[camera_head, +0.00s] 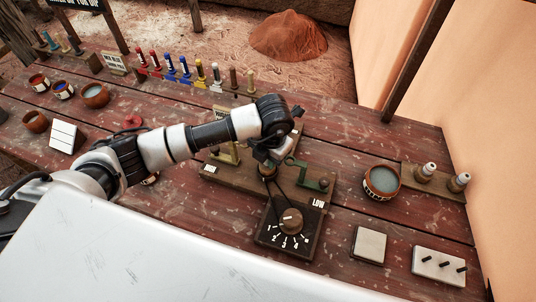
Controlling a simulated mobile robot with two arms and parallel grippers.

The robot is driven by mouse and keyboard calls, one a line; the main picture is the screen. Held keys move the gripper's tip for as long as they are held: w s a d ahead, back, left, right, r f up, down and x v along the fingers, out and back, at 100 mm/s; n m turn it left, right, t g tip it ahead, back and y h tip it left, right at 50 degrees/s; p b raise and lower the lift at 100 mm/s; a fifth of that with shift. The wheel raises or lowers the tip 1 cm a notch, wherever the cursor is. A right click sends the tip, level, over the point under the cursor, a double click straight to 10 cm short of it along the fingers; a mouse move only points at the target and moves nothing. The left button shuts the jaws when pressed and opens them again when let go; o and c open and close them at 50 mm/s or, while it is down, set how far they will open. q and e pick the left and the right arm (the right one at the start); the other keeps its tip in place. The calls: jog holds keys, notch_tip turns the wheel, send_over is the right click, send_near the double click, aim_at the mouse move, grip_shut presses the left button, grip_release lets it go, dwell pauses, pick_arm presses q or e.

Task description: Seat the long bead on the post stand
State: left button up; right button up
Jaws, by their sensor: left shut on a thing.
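My left gripper (268,164) reaches over the middle of the table and points down above a wooden fixture (235,178). It is shut on a small brownish thing (267,174), mostly hidden by the gripper, so I cannot tell whether this is the long bead. A white block with several dark posts (438,265) stands at the front right, its posts bare. Another stand at the right (445,180) carries two pale-topped pieces. I cannot tell which of these is the post stand. My right gripper is not in view.
A dial box (289,236) marked LOW and a green bracket (301,168) sit close by the gripper. A bowl (382,182) and a pale square block (369,245) stand to the right. Several coloured pegs (185,68) line the back edge. Bowls stand at the left.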

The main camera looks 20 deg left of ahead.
pick_arm(q)
jog(key=shift+f+b, duration=0.35)
jog(key=shift+b, duration=0.05)
dwell(0.5)
jog(key=o, duration=0.8)
jog(key=shift+o, duration=1.1)
